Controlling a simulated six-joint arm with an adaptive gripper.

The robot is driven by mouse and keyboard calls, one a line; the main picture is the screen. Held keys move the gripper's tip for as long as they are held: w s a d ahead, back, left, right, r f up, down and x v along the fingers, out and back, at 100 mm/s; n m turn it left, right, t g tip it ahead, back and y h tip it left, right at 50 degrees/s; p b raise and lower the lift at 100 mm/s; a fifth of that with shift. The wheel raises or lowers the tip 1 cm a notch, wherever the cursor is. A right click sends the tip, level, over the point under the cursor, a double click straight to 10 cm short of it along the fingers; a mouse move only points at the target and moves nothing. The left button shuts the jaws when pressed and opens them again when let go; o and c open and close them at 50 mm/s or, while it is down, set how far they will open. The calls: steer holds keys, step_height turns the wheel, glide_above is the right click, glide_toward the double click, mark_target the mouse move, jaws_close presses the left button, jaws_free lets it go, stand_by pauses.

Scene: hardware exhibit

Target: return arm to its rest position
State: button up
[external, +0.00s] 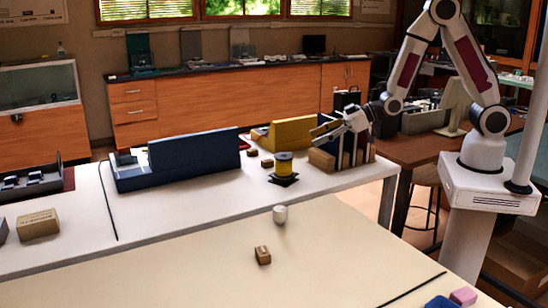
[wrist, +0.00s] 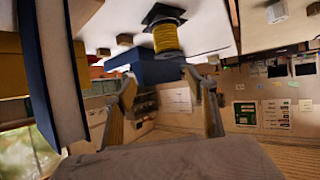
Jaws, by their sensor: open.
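My gripper (external: 322,131) is at the right end of the white table in the external view, at the end of my outstretched arm. A yellow spool (external: 284,163) on a black base stands on the table, to the left of my gripper. It also shows in the wrist view, beyond the fingertips (wrist: 165,37).
A white cylinder (external: 280,214) and a small brown box (external: 262,255) stand on the front table, otherwise largely clear.

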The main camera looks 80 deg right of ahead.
steer(key=s+d+r+m+g+h, duration=0.1)
steer(key=s+d+r+g, duration=0.15)
steer(key=s+r, duration=0.4)
steer(key=s+d+r+m+g+h, duration=0.1)
steer(key=s+d+r, duration=0.35)
steer(key=s, duration=0.25)
steer(key=s+d+r+m+g, duration=0.1)
steer(key=s+r+g, duration=0.2)
steer(key=s, duration=1.8)
steer(key=shift+s+r+h, duration=0.25)
steer(key=shift+r+h, duration=0.15)
steer(key=shift+r, duration=0.2)
